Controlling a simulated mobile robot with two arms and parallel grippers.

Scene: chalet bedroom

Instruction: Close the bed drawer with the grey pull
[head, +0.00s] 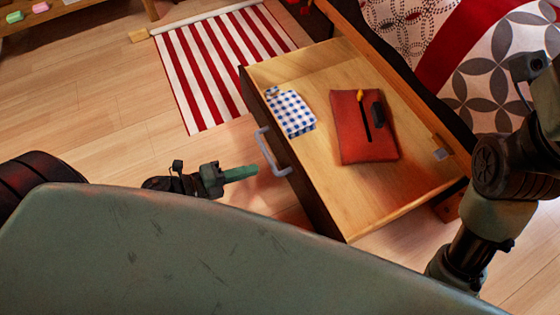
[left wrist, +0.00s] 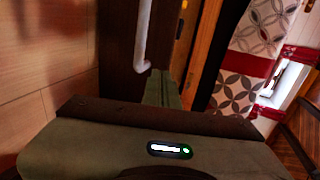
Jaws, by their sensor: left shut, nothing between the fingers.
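The bed drawer (head: 345,205) stands pulled out from the bed, with a pale wood inside and a dark front. Its grey pull (head: 272,155) is on the front face and also shows in the left wrist view (left wrist: 143,38). My left gripper (head: 254,171) is shut and empty, its green fingers pointing at the drawer front just beside the pull. In the left wrist view its fingers (left wrist: 161,88) are close to the dark front (left wrist: 115,45), near the pull's lower end. I cannot tell whether they touch. My right gripper does not show; only its arm is at the right.
In the drawer lie a blue checked cloth (head: 291,112) and a red pouch (head: 364,140) with small items on it. A red-striped rug (head: 215,60) lies beyond the drawer. The bed (head: 450,50) is behind it. Wooden floor (head: 90,110) is clear at the left.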

